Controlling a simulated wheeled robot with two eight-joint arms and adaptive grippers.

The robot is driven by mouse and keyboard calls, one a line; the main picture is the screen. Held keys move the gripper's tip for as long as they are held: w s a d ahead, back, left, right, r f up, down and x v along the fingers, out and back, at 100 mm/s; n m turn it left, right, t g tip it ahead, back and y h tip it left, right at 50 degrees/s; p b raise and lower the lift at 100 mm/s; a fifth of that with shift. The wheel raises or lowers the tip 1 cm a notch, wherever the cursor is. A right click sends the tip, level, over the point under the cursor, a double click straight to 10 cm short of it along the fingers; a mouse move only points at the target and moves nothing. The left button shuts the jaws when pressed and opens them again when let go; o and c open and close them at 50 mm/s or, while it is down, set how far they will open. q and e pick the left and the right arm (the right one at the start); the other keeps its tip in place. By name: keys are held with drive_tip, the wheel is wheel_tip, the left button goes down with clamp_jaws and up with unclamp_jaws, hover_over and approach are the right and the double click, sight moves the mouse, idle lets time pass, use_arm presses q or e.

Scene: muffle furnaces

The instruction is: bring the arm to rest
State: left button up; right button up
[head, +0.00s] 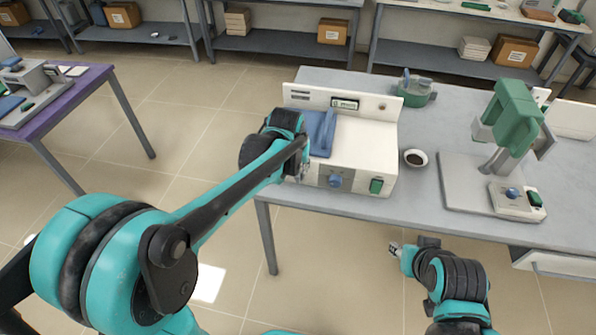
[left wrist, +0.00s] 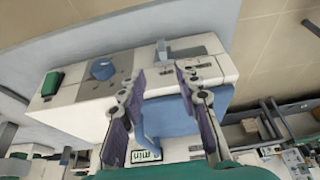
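The white furnace-like device (head: 357,150) stands at the front left of the grey table, with a blue panel (head: 321,132) on top, a blue knob (head: 335,181) and a green switch (head: 376,186). My left arm reaches over its left side in the head view, where the arm hides the gripper. In the left wrist view my left gripper (left wrist: 158,78) is open, its two fingers apart over the device and the blue panel (left wrist: 172,118). I cannot tell whether they touch it. My right gripper (head: 396,248) shows only as a small metallic tip below the table's front edge.
On the grey table (head: 423,197) stand a small cup of dark contents (head: 415,158), a green device (head: 415,90) and a green-headed stand (head: 513,120). A purple table (head: 70,100) is at the left. Shelves with boxes line the back. The floor between is clear.

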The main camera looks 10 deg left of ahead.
use_arm(q)
drive_tip(key=shift+v, duration=0.95)
drive_tip(key=s+a+t, duration=0.1)
drive_tip(key=s+a, duration=0.2)
drive_tip(key=s, duration=0.8)
drive_tip(key=s+a+t, duration=0.1)
drive_tip(key=s+a, duration=0.2)
drive_tip(key=s, duration=0.7)
drive_tip(key=shift+s+r+t, duration=0.2)
drive_tip(key=shift+s+t, duration=0.2)
drive_tip(key=shift+a, duration=0.15)
idle(2.0)
